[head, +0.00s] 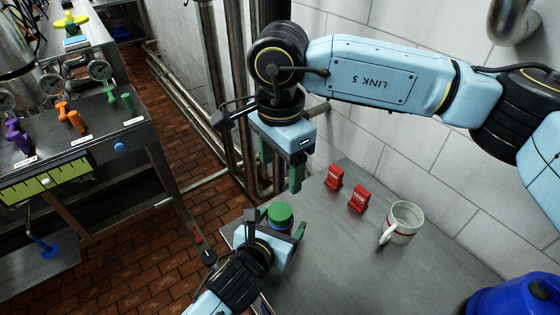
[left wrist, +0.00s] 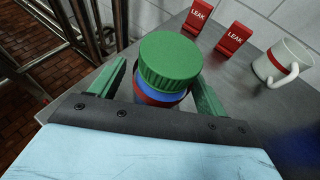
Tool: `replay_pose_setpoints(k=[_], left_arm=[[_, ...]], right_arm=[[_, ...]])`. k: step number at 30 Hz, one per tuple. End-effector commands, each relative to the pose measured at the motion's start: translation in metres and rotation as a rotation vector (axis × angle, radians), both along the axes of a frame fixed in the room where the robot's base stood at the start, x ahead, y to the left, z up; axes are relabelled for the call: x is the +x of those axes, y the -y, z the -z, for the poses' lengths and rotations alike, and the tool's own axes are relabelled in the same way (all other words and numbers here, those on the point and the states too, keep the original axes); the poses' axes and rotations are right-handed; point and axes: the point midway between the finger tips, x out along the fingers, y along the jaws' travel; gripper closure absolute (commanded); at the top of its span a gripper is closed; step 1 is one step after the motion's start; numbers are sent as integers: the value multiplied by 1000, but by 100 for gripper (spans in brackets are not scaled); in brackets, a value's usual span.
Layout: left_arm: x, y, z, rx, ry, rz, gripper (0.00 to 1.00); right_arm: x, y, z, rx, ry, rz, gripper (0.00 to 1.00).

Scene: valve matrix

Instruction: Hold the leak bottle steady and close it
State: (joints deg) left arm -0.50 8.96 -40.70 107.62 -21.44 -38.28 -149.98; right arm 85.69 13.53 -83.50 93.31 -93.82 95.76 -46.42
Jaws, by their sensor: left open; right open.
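The leak bottle (head: 281,218) stands upright on the grey table, with a green ribbed cap over a blue and red body. In the left wrist view the bottle (left wrist: 167,72) sits between the green fingers of my left gripper (left wrist: 166,90), which is open around it with the cap above the fingers. In the head view my left gripper (head: 276,228) hides the bottle's lower part. My right gripper (head: 279,172) is open and empty, pointing down above and behind the bottle. Whether the cap is screwed down, I cannot tell.
Two red LEAK signs (head: 334,177) (head: 358,198) and a white mug (head: 401,223) stand on the table (head: 340,260) to the right. A blue container (head: 515,296) is at the lower right. Pipes and a tiled wall run behind. A bench with coloured valves (head: 70,118) is at the left.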

Motion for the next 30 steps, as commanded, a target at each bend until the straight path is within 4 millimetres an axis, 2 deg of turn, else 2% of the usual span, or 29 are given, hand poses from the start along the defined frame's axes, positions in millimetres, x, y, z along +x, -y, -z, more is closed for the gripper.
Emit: replay_pose_setpoints(k=[5, 15, 21, 30], left_arm=[[-13, -6, -6, 1, -1, 1, 25], [-76, -34, -35, 2, -1, 3, 25], [-103, -46, -46, 0, -2, 1, 25], [-113, -50, -51, 0, -1, 0, 25]], right_arm=[[0, 0, -4, 0, 0, 0, 32], [0, 0, -17, 0, 0, 0, 32], [0, 0, -21, 0, 0, 0, 32], [0, 0, -21, 0, 0, 0, 32]])
